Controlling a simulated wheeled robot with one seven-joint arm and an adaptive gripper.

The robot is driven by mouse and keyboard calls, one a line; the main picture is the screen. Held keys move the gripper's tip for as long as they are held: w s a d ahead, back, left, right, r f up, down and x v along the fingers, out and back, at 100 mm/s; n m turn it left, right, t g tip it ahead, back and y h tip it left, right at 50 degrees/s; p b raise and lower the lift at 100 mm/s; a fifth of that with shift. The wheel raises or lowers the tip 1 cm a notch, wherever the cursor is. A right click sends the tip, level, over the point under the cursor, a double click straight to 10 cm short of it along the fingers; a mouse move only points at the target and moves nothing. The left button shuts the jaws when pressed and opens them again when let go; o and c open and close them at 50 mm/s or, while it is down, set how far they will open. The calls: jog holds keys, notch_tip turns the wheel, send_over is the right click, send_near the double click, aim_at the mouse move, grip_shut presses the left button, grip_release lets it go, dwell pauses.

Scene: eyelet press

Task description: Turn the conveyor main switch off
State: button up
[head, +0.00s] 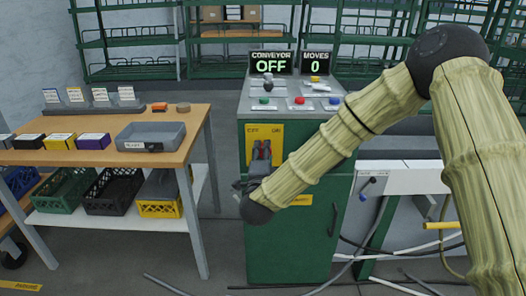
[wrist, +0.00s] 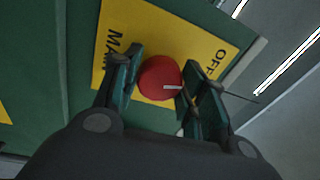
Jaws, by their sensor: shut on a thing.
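The main switch is a round red knob (wrist: 158,77) on a yellow plate (wrist: 140,22) in the wrist view. A white mark on the knob points to the right of the picture, and the word OFF is printed at the plate's right. My gripper (wrist: 160,80) has one finger on each side of the knob and is shut on it. In the head view the yellow plate (head: 277,131) is on the front of the green cabinet (head: 290,245), with my gripper (head: 261,152) in front of it. The display (head: 271,64) above reads CONVEYOR OFF.
A second display (head: 316,64) reads MOVES 0. Several coloured buttons and levers sit on the sloping cabinet top (head: 280,112). A wooden table (head: 100,150) with boxes and a grey tray (head: 150,137) stands at left. Cables lie on the floor at right.

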jog(key=n+y+p, duration=0.1)
jog(key=n, duration=0.4)
jog(key=shift+f+n, duration=0.1)
jog(key=shift+n, duration=0.3)
jog(key=o, duration=1)
jog(key=s, duration=0.4)
jog(key=s+f, duration=0.1)
jog(key=s, duration=0.7)
jog(key=shift+a+f, duration=0.1)
jog(key=shift+f, duration=0.05)
